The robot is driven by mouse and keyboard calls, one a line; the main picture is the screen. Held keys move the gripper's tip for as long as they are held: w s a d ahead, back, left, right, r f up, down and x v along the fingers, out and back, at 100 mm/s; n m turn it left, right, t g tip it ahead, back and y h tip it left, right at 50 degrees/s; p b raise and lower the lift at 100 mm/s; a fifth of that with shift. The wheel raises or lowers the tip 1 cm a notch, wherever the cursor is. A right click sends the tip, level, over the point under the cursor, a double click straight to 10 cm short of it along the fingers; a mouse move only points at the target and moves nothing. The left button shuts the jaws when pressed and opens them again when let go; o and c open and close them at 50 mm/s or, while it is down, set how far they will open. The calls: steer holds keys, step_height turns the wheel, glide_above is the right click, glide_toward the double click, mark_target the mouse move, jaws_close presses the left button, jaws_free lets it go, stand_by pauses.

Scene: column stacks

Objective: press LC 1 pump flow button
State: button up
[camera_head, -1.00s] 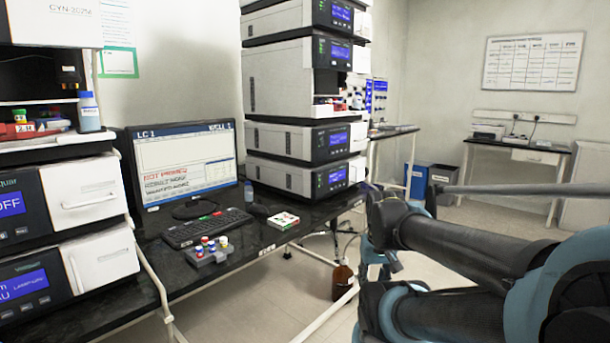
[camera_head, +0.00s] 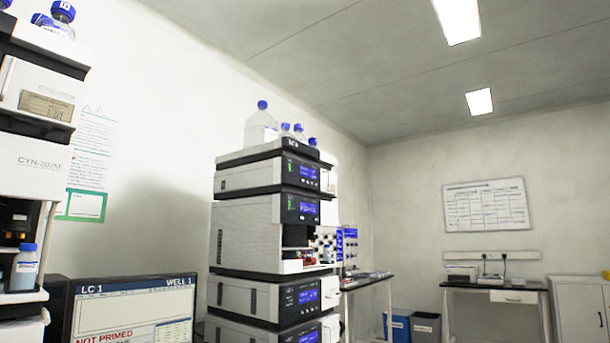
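A monitor (camera_head: 133,309) at the lower left reads "LC 1", "WELL 1" and, in red, "NOT PRIMED". Its lower part is cut off by the picture's bottom edge. A column stack (camera_head: 268,245) of grey and black modules stands in the middle, with small lit blue screens on its front. I cannot tell which module is a pump, and no flow button can be made out. A second stack (camera_head: 32,150) is partly in view at the left edge; its lower modules are out of view. My gripper and arm are not in view.
Clear bottles with blue caps (camera_head: 262,127) stand on top of the middle stack. A bottle (camera_head: 25,268) stands in the left stack. Behind are a side table (camera_head: 372,282), bins (camera_head: 426,327), a desk (camera_head: 494,288) and a wall chart (camera_head: 487,205).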

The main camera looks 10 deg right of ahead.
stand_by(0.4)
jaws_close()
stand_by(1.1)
